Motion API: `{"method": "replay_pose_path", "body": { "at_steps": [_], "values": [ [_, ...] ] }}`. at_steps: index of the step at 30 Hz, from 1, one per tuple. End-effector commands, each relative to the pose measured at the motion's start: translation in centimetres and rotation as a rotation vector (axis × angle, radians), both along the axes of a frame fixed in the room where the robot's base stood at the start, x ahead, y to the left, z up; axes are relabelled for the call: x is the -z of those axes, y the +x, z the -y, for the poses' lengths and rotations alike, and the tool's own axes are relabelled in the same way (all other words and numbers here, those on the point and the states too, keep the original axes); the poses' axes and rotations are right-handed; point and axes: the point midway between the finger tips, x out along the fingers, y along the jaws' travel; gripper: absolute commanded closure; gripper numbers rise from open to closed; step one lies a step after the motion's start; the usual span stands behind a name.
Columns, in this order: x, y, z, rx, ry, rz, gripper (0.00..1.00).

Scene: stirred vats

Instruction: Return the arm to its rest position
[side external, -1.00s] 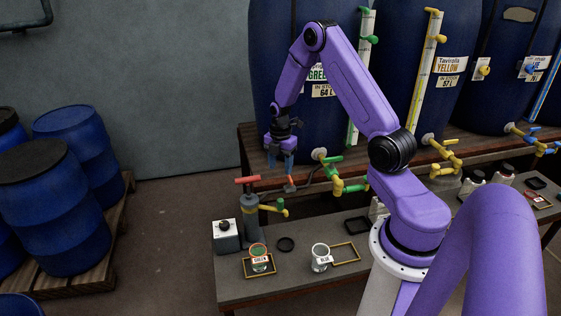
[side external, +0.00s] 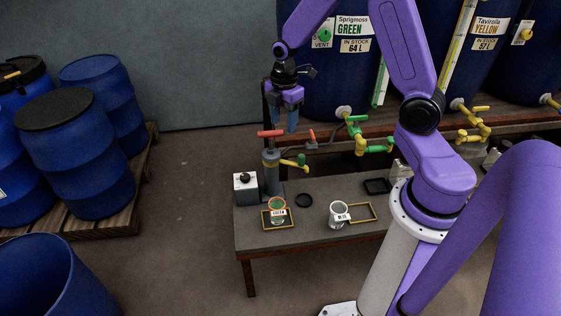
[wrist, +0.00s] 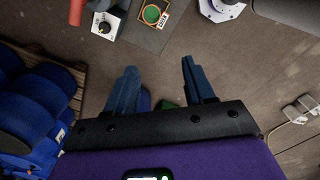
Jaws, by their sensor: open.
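My gripper (side external: 287,122) hangs fingers down in the side external view, beside and a little above the red T-handle (side external: 270,133) of a hand pump. Its two blue fingers are apart in the wrist view (wrist: 155,75), with nothing between them. My purple arm (side external: 405,50) is bent; its upper elbow is cut off by the top edge. A beaker of green liquid labelled GREEN (side external: 278,211) stands in a yellow frame on the low bench (side external: 300,238). It also shows in the wrist view (wrist: 151,14). A clear beaker with a label (side external: 338,215) stands beside another yellow frame.
Large blue vats (side external: 325,85) stand behind on a wooden shelf, with green valves (side external: 367,147) and yellow valves (side external: 472,125) jutting forward. A small box with a black knob (side external: 245,187) is left of the pump. Blue drums (side external: 75,155) stand at left. Floor between is clear.

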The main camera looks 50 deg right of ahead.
Motion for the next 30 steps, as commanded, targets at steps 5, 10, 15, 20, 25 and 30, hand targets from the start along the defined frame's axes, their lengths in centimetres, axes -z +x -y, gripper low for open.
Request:
{"method": "replay_pose_path", "body": {
  "at_steps": [5, 10, 15, 20, 25, 30],
  "values": [
    [-3.5, -4.1, -6.4, 0.06, 0.006, 0.008, 0.47],
    [-6.0, -9.1, -10.6, 0.13, 0.013, 0.009, 0.47],
    [-8.0, -14.7, -13.1, 0.199, 0.021, 0.009, 0.47],
    [-9.3, -20.0, -13.9, 0.263, 0.027, 0.006, 0.47],
    [-10.0, -23.9, -13.6, 0.318, 0.03, 0.0, 0.47],
    [-10.2, -25.5, -13.2, 0.348, 0.031, -0.002, 0.47]
  ]
}}
